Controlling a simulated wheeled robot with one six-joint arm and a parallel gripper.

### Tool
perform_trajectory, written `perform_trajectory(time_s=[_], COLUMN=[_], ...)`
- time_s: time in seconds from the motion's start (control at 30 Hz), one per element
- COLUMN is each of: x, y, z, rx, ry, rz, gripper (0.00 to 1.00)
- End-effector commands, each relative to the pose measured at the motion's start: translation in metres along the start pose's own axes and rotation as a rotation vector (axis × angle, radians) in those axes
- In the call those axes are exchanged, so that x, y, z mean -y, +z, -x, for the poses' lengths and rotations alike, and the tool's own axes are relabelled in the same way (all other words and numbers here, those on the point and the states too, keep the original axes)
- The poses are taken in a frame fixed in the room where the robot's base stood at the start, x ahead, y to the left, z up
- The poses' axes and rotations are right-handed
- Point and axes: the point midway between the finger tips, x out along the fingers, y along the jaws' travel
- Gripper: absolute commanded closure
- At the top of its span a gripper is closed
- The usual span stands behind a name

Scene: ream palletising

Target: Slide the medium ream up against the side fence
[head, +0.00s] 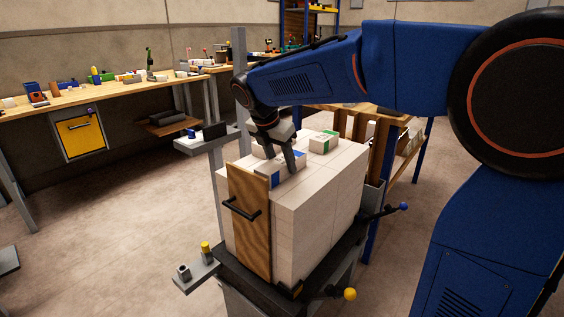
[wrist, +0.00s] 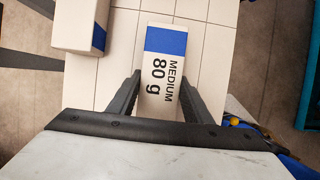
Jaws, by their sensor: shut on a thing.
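The medium ream (wrist: 166,42) is a white pack with a blue band and the print "MEDIUM 80 g". It lies flat on the white stack (head: 318,222). My gripper (wrist: 163,80) has its two dark fingers on either side of this ream and is shut on it. In the head view my gripper (head: 280,168) reaches down to the stack's top, and its fingers partly hide the ream (head: 299,156). A wooden board (head: 250,222) with a black handle stands upright against the stack's near side; I cannot tell for sure that it is the side fence.
Another pack (wrist: 80,27) with a blue end lies to the left in the wrist view, apart from the medium ream. A pack with a green band (head: 323,142) lies farther back on the stack. A grey post and small shelf (head: 206,143) stand left of the stack.

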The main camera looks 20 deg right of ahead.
Motion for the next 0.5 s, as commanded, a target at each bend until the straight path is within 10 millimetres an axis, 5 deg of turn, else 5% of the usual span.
perform_trajectory(time_s=[0.5], x=[0.0], y=[-0.011], z=[0.005], rx=[0.0], ry=[0.001], rz=[0.0], gripper=[0.89])
